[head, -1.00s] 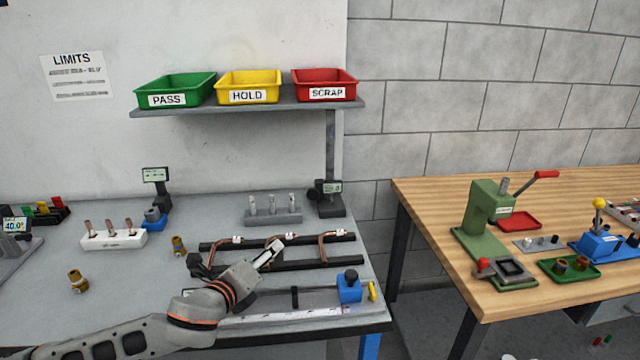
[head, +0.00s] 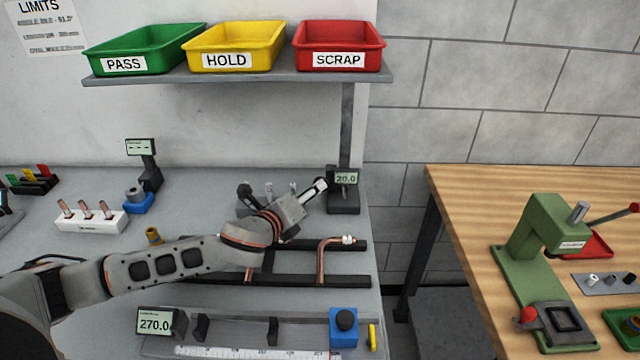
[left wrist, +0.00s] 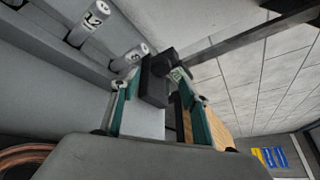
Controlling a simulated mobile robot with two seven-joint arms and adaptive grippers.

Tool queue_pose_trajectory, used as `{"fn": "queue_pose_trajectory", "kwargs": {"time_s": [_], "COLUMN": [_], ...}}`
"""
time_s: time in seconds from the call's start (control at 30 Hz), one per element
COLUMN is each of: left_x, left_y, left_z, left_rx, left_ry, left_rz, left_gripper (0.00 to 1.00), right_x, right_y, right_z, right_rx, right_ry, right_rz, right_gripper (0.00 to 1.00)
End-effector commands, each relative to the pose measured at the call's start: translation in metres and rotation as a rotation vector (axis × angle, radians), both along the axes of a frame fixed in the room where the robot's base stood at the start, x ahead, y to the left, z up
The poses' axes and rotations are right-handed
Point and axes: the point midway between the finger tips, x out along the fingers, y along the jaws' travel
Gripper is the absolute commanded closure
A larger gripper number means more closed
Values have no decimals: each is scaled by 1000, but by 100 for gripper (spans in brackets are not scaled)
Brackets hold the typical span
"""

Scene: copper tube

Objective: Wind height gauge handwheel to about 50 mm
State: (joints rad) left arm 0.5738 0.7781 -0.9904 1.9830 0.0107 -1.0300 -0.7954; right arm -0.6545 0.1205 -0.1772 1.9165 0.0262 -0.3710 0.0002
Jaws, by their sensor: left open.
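The height gauge (head: 343,200) stands at the back right of the grey bench, a dark post and base with a small display (head: 346,179) that reads 20.0. My left gripper (head: 318,187) is at the gauge's left side, its fingers pointing toward it. In the left wrist view the gripper (left wrist: 160,95) is open, and the dark body of the gauge (left wrist: 153,82) shows between and beyond its fingers. The handwheel is hidden or hard to pick out at the fingertips; I cannot tell whether they touch it. My right gripper is out of view.
A copper tube (head: 322,262) rests on black rails in front. A shelf (head: 240,77) with green, yellow and red bins hangs above. A 270.0 display (head: 154,324) stands at the front.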

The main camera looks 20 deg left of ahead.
Motion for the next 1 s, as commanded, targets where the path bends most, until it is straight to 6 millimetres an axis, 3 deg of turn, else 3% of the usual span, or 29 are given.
{"fn": "queue_pose_trajectory", "kwargs": {"time_s": [0.3,0.73,0.9,1.0], "left_x": [43,53,53,53], "left_y": [-7,-8,-8,-8], "left_z": [-11,-15,-15,-15], "left_rx": [-1,0,-1,-1], "left_ry": [-1,-1,-1,-1], "left_rz": [1,-1,0,0], "left_gripper": [55,55,93,93], "right_x": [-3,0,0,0], "right_y": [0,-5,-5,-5], "right_z": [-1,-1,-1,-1], "right_rx": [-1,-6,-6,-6], "right_ry": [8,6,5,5], "right_rz": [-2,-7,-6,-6], "right_gripper": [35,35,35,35]}}
